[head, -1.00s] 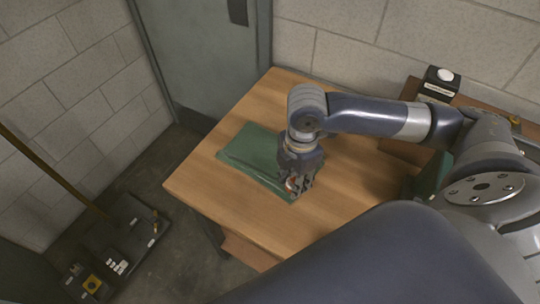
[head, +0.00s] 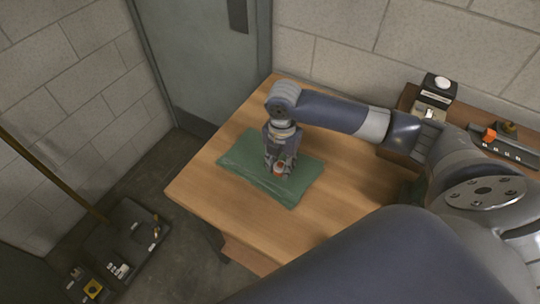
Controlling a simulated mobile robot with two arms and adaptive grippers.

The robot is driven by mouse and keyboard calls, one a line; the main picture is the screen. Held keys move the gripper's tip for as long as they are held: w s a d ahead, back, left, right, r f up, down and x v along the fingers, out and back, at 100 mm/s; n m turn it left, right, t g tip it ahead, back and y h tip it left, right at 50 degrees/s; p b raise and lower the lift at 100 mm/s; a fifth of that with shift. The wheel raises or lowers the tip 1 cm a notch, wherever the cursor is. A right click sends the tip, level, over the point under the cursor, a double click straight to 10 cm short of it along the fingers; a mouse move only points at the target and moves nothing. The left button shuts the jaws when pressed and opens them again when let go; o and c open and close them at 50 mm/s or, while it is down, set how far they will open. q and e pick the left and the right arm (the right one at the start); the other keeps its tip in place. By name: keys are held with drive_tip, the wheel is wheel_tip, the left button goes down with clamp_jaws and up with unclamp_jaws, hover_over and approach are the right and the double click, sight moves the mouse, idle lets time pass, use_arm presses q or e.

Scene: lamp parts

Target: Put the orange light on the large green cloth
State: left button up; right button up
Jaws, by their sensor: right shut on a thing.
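The large green cloth (head: 303,187) lies on the wooden table, slightly wrinkled. My right gripper (head: 279,172) points down over the middle of the cloth. It is shut on the orange light (head: 279,169), a small piece with orange and white showing between the fingers. Whether the light touches the cloth cannot be told from this view. My left gripper is not in view.
The wooden table (head: 345,200) is clear around the cloth. A black box with a white knob (head: 440,84) and a dark rail with an orange part (head: 490,134) stand on a shelf at the right. Dark panels (head: 115,245) with small parts lie at lower left.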

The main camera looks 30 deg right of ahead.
drive_tip(key=w, duration=0.3)
drive_tip(key=w+p, duration=0.1)
drive_tip(key=w, duration=0.1)
drive_tip(key=shift+w+a+f, duration=0.1)
drive_tip(key=shift+w+f, duration=0.2)
drive_tip(key=shift+w, duration=0.05)
wheel_tip(320, 180, down, 3)
drive_tip(key=shift+f+p, duration=0.1)
drive_tip(key=shift+p, duration=0.3)
drive_tip(key=shift+f, duration=0.1)
drive_tip(key=shift+f, duration=0.1)
drive_tip(key=shift+s+f, duration=0.25)
drive_tip(key=shift+f, duration=0.15)
drive_tip(key=shift+s+f, duration=0.15)
clamp_jaws()
drive_tip(key=o, duration=1)
unclamp_jaws()
drive_tip(key=shift+f, duration=0.2)
